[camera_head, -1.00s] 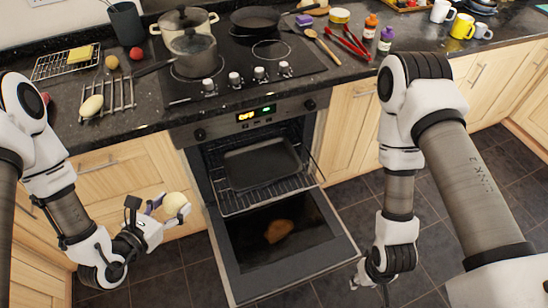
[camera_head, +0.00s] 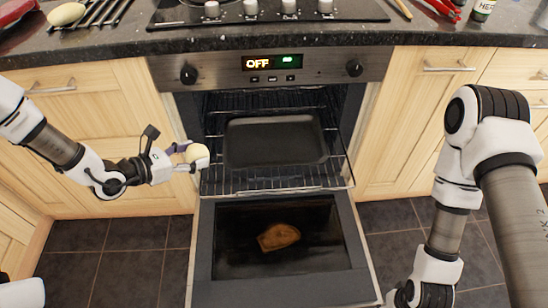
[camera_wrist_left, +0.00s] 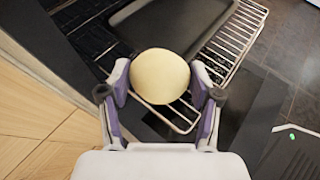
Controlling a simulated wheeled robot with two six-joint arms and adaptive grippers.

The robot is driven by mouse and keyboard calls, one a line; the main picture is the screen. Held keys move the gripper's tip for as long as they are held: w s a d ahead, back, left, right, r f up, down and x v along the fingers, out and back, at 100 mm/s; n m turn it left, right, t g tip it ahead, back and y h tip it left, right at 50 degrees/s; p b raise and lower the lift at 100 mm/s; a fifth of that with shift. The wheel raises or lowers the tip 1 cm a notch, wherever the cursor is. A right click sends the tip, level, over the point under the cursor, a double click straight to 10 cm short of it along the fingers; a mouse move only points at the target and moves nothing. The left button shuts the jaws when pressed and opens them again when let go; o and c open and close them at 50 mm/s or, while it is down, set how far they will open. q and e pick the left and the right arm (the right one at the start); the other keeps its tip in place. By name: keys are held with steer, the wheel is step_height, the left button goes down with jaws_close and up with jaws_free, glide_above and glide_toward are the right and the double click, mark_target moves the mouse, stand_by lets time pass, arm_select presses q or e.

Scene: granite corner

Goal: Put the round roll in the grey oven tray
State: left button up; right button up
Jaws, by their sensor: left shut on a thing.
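The round roll (camera_head: 196,154) is pale cream and sits between the fingers of my left gripper (camera_head: 186,156), which is shut on it. In the left wrist view the roll (camera_wrist_left: 160,76) is held between the two purple-padded fingers (camera_wrist_left: 160,100). The gripper is at the left edge of the oven opening. The grey oven tray (camera_head: 275,145) is dark and empty, lying on the wire rack inside the open oven, to the right of the roll. The tray also shows beyond the roll in the left wrist view (camera_wrist_left: 225,52). My right gripper (camera_head: 392,298) is low at the bottom edge, its fingers barely visible.
The oven door (camera_head: 205,275) is folded down, with a brown bread-like piece (camera_head: 278,237) on it. The wire rack (camera_head: 300,178) sticks out a little. The counter edge (camera_head: 120,45) runs above the oven, with a pale oval item (camera_head: 66,14) at the left.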

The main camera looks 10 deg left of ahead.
arm_select(q)
steer(key=shift+w+a+f+b, duration=0.1)
steer(key=shift+a+f+b, duration=0.25)
steer(key=shift+f, duration=0.3)
steer(key=shift+w+a+f+b, duration=0.1)
steer(key=shift+a+f+b, duration=0.2)
steer(key=shift+f, duration=0.3)
steer(key=shift+w+d, duration=0.15)
steer(key=shift+d, duration=0.05)
steer(key=b, duration=0.3)
glide_above(247, 154)
steer(key=shift+a+f, duration=0.1)
steer(key=shift+f, duration=0.55)
steer(key=shift+w+f, duration=0.1)
step_height(247, 154, down, 3)
steer(key=shift+r+b, duration=0.1)
steer(key=shift+b, duration=0.25)
steer(key=shift+f, duration=0.5)
steer(key=o, duration=1.1)
steer(key=shift+r, duration=0.1)
arm_select(e)
step_height(247, 154, down, 7)
